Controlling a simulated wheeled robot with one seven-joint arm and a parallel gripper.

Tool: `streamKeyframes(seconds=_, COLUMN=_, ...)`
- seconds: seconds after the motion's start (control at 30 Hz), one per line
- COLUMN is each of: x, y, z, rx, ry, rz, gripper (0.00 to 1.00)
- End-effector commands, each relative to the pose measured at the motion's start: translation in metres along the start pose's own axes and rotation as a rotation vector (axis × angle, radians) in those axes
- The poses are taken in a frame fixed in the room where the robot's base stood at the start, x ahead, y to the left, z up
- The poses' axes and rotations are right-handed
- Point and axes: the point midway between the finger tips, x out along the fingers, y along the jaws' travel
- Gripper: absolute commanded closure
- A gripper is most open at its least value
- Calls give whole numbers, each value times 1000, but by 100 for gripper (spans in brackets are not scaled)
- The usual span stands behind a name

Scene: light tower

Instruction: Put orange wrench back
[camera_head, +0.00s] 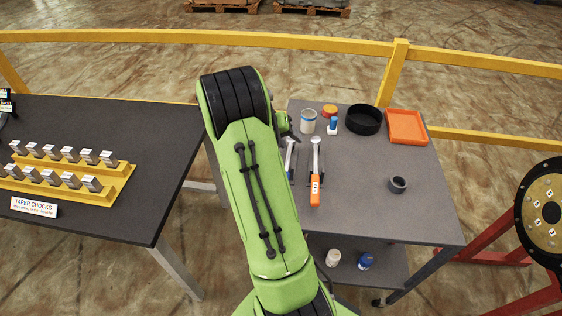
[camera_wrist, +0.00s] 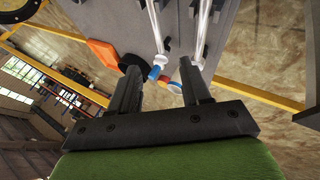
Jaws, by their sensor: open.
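The orange wrench (camera_head: 315,188) lies on the grey cart top, its orange handle toward me and its silver shaft pointing away. A second wrench (camera_head: 290,158) lies to its left, partly hidden by my arm. In the wrist view two silver shafts show at the top; the one nearer the orange tray appears to be the orange wrench (camera_wrist: 156,25), with its handle out of frame. My gripper (camera_wrist: 160,74) is open, with nothing between its fingers. In the head view my arm hides it.
A table with taper chocks (camera_head: 70,170) stands left. A yellow rail (camera_head: 300,42) runs behind.

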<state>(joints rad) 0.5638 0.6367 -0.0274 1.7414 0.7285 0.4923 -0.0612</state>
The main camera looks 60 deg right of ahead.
Motion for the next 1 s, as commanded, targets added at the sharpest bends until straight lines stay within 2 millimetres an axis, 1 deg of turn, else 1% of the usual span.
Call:
streamKeyframes(seconds=0.03, x=9, y=4, z=0, rx=9, ry=-8, rz=20, gripper=53)
streamKeyframes(seconds=0.17, x=30, y=6, z=1, rx=10, ry=-13, rz=28, gripper=53)
streamKeyframes(seconds=0.3, x=66, y=5, z=2, rx=8, ry=-14, rz=25, gripper=53)
streamKeyframes(seconds=0.43, x=97, y=5, z=2, rx=8, ry=-13, rz=23, gripper=53)
streamKeyframes(seconds=0.5, x=108, y=5, z=2, rx=8, ry=-11, rz=22, gripper=53)
streamKeyframes(seconds=0.67, x=126, y=4, z=3, rx=7, ry=-12, rz=21, gripper=53)
streamKeyframes(seconds=0.83, x=158, y=3, z=5, rx=8, ry=-11, rz=21, gripper=53)
streamKeyframes(seconds=0.9, x=166, y=3, z=5, rx=7, ry=-10, rz=21, gripper=53)
streamKeyframes(seconds=1.0, x=168, y=3, z=4, rx=6, ry=-9, rz=20, gripper=53)
